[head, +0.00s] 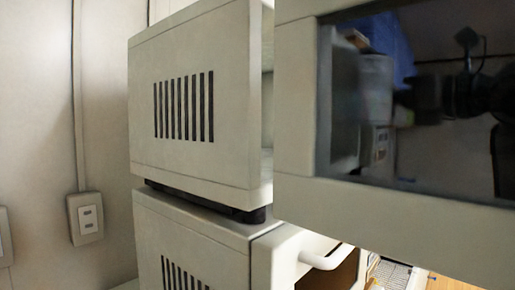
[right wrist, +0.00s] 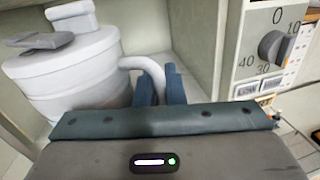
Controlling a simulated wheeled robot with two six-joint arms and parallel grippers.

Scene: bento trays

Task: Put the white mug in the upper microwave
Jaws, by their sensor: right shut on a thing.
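The white mug (right wrist: 85,85) is in the right wrist view at the left, a pale round body with grey-white blocky parts at its top. Its curved handle (right wrist: 150,68) reaches right, between the dark blue fingers of my right gripper (right wrist: 160,88). That gripper is shut on the handle. The mug looks upright, with pale walls around it and a dial panel to the right; its underside is hidden. In the head view the upper microwave (head: 155,100) has its door (head: 297,110) swung open toward me.
The lower microwave (head: 190,235) stands under the upper one, with a white curved handle (head: 325,260) near it. The open door blocks much of the right side. The panel with a dial (right wrist: 276,47) is close to my right gripper. A wall outlet (head: 86,218) is at left.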

